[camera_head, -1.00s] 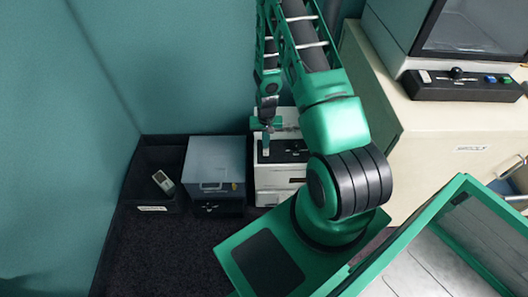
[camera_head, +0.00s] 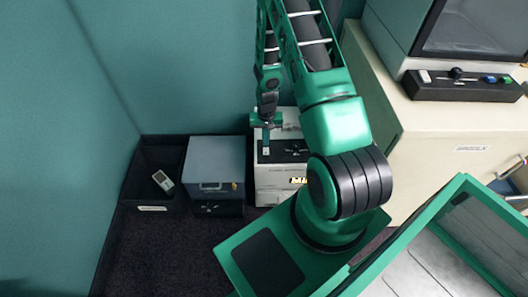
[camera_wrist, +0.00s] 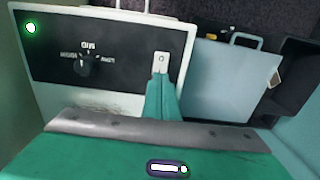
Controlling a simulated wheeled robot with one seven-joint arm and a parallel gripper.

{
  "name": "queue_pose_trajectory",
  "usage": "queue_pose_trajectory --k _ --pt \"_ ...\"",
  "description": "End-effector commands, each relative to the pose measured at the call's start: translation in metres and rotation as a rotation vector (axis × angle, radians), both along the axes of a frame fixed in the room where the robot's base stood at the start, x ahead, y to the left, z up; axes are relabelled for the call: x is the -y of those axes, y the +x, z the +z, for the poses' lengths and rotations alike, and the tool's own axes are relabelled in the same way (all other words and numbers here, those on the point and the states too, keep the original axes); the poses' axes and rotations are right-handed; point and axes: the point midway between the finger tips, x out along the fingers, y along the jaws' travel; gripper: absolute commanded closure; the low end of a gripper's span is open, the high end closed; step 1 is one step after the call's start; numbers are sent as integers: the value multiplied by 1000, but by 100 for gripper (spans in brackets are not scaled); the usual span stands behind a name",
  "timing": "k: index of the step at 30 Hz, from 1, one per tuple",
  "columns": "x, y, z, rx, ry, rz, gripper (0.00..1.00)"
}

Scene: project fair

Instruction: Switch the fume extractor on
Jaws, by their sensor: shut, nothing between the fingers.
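The fume extractor (camera_head: 268,190) is a white box on the dark floor by the back wall, partly hidden behind my arm. Its black top panel (camera_wrist: 120,50) carries a round dial (camera_wrist: 88,63) with a pointer and white lettering, a small white rocker switch (camera_wrist: 161,62) and a lamp (camera_wrist: 30,28) glowing green. A lit yellow-white display (camera_head: 298,181) shows on its front, partly covered by my arm. My gripper (camera_head: 266,146) is shut and empty, pointing down at the panel. In the wrist view its fingertips (camera_wrist: 161,78) are at the switch; I cannot tell whether they touch it.
A blue-grey box (camera_head: 215,160) with a handle stands left of the extractor. A black bin (camera_head: 152,198) holding a small grey device (camera_head: 163,181) is further left. A beige cabinet (camera_head: 450,130) with a black control box (camera_head: 460,86) stands at right.

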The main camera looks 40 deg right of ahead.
Motion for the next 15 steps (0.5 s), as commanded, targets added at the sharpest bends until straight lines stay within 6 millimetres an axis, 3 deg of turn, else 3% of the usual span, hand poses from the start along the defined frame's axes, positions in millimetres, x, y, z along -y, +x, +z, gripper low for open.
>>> queue_pose_trajectory --k 15 --pt "0 1 36 2 -1 0 100"
